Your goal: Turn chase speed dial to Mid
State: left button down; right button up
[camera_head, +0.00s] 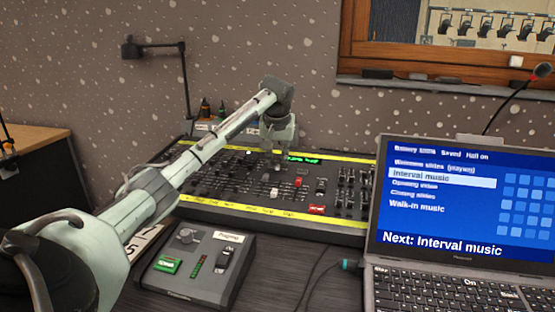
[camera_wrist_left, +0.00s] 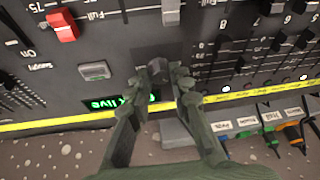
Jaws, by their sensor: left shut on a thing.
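The lighting desk (camera_head: 215,190) is a dark console with yellow edge strips, below the wall at the middle of the head view. My left gripper (camera_head: 277,150) reaches down to its far part. In the left wrist view, my left gripper's two fingers (camera_wrist_left: 162,80) are closed around a small dark round dial (camera_wrist_left: 157,68), one finger on each side. The dial's pointer and its Mid mark cannot be made out. A lit green display (camera_wrist_left: 122,102) sits beside the dial, partly behind a finger. My right gripper is not in view.
A red fader cap (camera_wrist_left: 62,25) and a grey button (camera_wrist_left: 95,70) lie near the fingers. A laptop (camera_head: 455,215) stands at the right, and a small control box (camera_head: 195,265) stands in front of the desk. Coloured cable plugs (camera_wrist_left: 250,125) line the desk's back edge.

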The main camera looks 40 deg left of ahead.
pick_arm(q)
jog(key=m+h, duration=0.1)
jog(key=m, duration=0.4)
jog(key=shift+s+a+m+t, duration=0.1)
jog(key=shift+m+t, duration=0.2)
jog(key=shift+t, duration=0.1)
jog(key=m+h, duration=0.2)
jog(key=m, duration=0.2)
jog(key=shift+a+m, duration=0.1)
jog(key=shift+m, duration=0.2)
jog(key=c, duration=1.4)
grip_release()
jog(key=shift+o, duration=0.2)
jog(key=shift+r, duration=0.1)
jog(key=v, duration=1.1)
jog(key=shift+s+r, duration=0.3)
jog(key=shift+s, duration=0.1)
